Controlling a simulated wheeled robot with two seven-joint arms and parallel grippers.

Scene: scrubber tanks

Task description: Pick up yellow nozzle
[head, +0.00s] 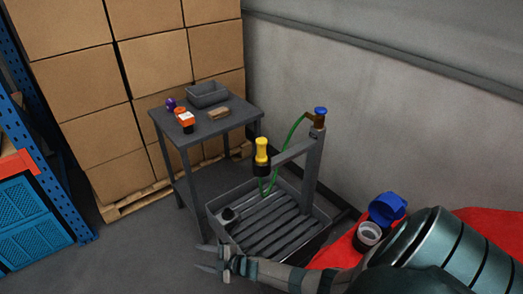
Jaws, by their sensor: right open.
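The yellow nozzle (261,151) stands upright in a dark holder at the end of a grey arm on a post. A green hose (292,133) runs from the holder area up to a brass tap with a blue knob (320,112). My right gripper (204,257) is open and empty, low in front of the grey slatted basin (270,232), below and to the left of the nozzle and apart from it. My left gripper is not in view.
A grey table (222,127) holds a grey bin (207,94), an orange-and-white item (185,121), a purple item (171,104) and a brown block (219,113). Stacked cartons (155,65) stand behind. A red machine with an open blue cap (388,208) is at the right.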

